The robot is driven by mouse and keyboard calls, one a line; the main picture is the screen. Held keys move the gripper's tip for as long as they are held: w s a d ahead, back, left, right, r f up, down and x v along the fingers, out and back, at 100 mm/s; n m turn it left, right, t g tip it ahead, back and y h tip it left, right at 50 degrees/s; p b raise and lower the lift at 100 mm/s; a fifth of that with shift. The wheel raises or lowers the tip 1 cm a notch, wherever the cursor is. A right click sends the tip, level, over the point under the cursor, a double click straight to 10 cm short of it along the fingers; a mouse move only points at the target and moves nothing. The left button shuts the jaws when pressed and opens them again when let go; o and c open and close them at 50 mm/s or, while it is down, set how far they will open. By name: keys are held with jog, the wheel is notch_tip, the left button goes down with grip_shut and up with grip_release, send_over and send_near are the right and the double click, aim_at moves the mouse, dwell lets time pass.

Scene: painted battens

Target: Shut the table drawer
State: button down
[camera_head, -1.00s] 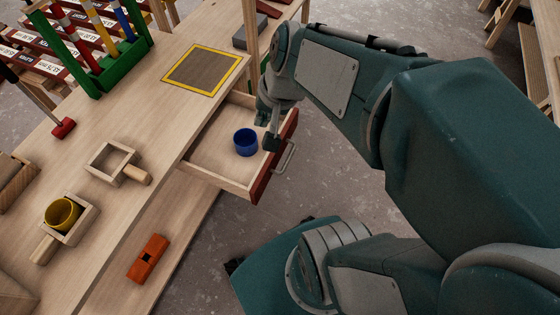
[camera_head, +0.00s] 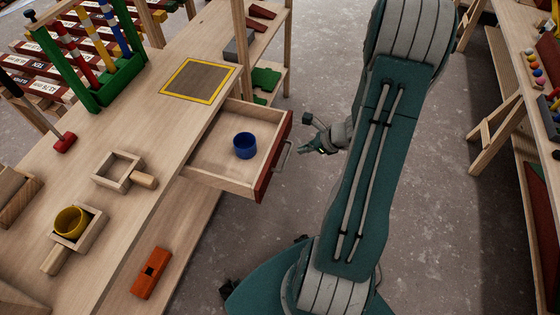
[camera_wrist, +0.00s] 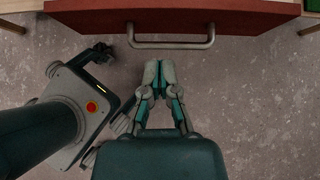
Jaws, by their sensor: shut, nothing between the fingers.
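The table drawer (camera_head: 222,180) is pulled out from the wooden table (camera_head: 150,110), with a blue cup (camera_head: 245,146) standing inside it. Its red front (camera_head: 274,158) carries a grey bar handle (camera_head: 282,155). In the wrist view the red front (camera_wrist: 185,18) spans the top, with the handle (camera_wrist: 170,44) below it. My gripper (camera_head: 304,136) is outside the drawer, to the right of its front. In the wrist view my gripper (camera_wrist: 158,68) is shut and empty, pointing at the handle with a gap between them.
On the table are a yellow-edged square (camera_head: 200,80), a wooden frame with a handle (camera_head: 122,171), a yellow cup (camera_head: 71,221) and a red-headed mallet (camera_head: 64,143). An orange block (camera_head: 150,273) lies on the lower shelf. Floor right of the drawer is bare.

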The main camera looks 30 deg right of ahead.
aim_at(218, 146)
jog(key=shift+m, duration=0.3)
jog(key=x, duration=0.9)
jog(key=shift+d+f, duration=0.25)
jog(key=shift+f, duration=0.3)
jog(key=shift+w+f, duration=0.15)
jog(key=shift+f, duration=0.1)
jog(key=w+a, duration=0.4)
jog(key=w, duration=0.2)
jog(key=w+a, duration=0.5)
jog(key=w, duration=0.1)
jog(key=w+a, duration=0.5)
jog(key=w, duration=0.1)
jog(key=shift+w+a, duration=0.1)
jog(key=shift+a, duration=0.05)
jog(key=shift+w+a+r, duration=0.1)
jog(key=shift+w+a, duration=0.15)
jog(key=shift+w, duration=0.1)
